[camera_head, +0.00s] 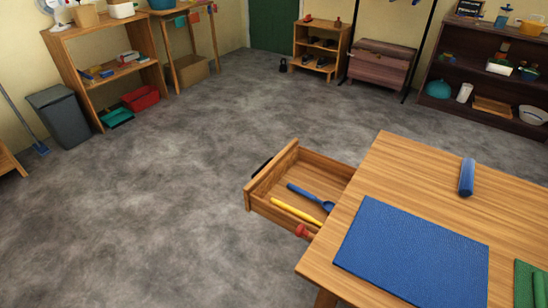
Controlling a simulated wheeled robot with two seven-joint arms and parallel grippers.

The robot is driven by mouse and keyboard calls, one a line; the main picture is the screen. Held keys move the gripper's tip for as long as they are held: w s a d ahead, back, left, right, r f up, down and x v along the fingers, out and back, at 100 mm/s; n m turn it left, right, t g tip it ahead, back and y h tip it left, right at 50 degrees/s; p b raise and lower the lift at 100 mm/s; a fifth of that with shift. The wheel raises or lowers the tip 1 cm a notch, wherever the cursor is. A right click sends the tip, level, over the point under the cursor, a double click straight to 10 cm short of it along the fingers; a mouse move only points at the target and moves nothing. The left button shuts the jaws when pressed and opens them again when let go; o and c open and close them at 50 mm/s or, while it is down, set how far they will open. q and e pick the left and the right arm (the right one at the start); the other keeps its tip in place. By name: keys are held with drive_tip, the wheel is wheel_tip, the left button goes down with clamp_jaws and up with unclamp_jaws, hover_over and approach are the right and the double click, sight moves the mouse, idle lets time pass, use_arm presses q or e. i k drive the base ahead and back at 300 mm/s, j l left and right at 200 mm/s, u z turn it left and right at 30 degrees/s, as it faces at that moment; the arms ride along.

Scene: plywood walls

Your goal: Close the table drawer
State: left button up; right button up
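The wooden table (370,187) stands at the lower right. Its drawer (280,213) is pulled out toward the left, well clear of the table edge. A dark handle shows on the drawer's front (270,173). A blue spoon-like utensil (308,195) and a yellow stick-like item (297,211) lie in the drawer. Part of the drawer is hidden under the tabletop. Neither of my grippers is in view.
A blue mat (413,250), a blue cylinder (467,177) and a green item (530,284) lie on the tabletop. Shelves (112,72) and a grey bin (62,116) line the walls. The grey floor left of the drawer is clear.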

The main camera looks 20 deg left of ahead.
sight(327, 178)
drive_tip(key=i+j+z, duration=0.25)
drive_tip(key=j+z, duration=0.2)
drive_tip(key=j, duration=0.95)
drive_tip(key=i+j+z, duration=0.1)
drive_tip(key=j+z, duration=0.4)
drive_tip(key=j, duration=0.9)
